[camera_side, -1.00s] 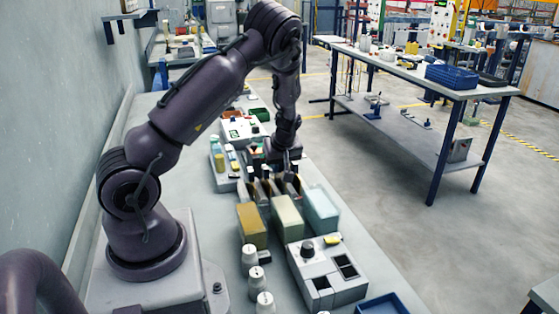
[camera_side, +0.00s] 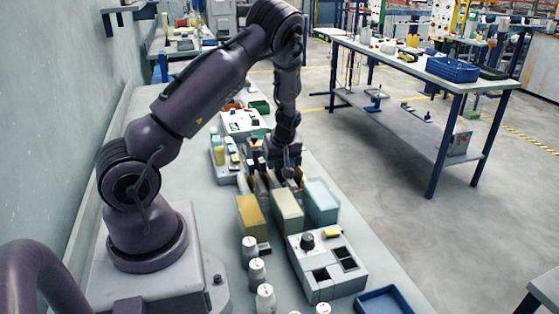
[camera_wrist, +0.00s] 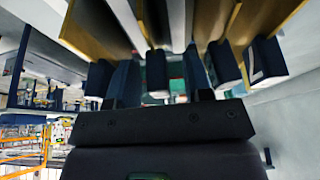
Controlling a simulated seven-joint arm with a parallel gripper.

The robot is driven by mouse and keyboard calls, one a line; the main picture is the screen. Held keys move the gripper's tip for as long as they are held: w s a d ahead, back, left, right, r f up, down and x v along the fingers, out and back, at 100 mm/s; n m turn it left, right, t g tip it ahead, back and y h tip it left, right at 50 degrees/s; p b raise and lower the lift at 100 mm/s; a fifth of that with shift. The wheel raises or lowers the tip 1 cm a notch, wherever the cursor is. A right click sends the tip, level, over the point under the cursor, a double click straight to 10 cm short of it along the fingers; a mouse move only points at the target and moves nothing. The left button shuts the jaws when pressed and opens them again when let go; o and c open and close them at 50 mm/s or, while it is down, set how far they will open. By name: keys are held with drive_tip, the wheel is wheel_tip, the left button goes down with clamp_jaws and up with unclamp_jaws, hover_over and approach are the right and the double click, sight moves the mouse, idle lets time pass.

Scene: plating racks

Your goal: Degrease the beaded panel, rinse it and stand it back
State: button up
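My gripper (camera_side: 284,176) points down among several upright panels (camera_side: 266,185) behind the tanks. In the wrist view its two dark fingers (camera_wrist: 158,82) stand apart. A dark upright piece shows between them, but I cannot tell whether they grip it. Tan and pale panels or walls (camera_wrist: 178,20) and dark blue blocks (camera_wrist: 222,65) surround the fingers. I cannot pick out the beaded panel; beading is too small to see. Three tanks stand in a row in front: yellow (camera_side: 251,218), pale green (camera_side: 288,211) and pale blue (camera_side: 322,202).
A grey control box (camera_side: 328,262) with a black knob stands nearest the tanks. White capped bottles (camera_side: 257,272) line its left. A blue tray (camera_side: 384,303) lies at the front. Small bottles and boxes (camera_side: 222,158) crowd behind left. The bench's right strip is clear.

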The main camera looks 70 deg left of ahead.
drive_tip(key=shift+r, duration=0.1)
drive_tip(key=v, duration=1.2)
drive_tip(key=shift+d+r, duration=0.15)
drive_tip(key=shift+r, duration=0.25)
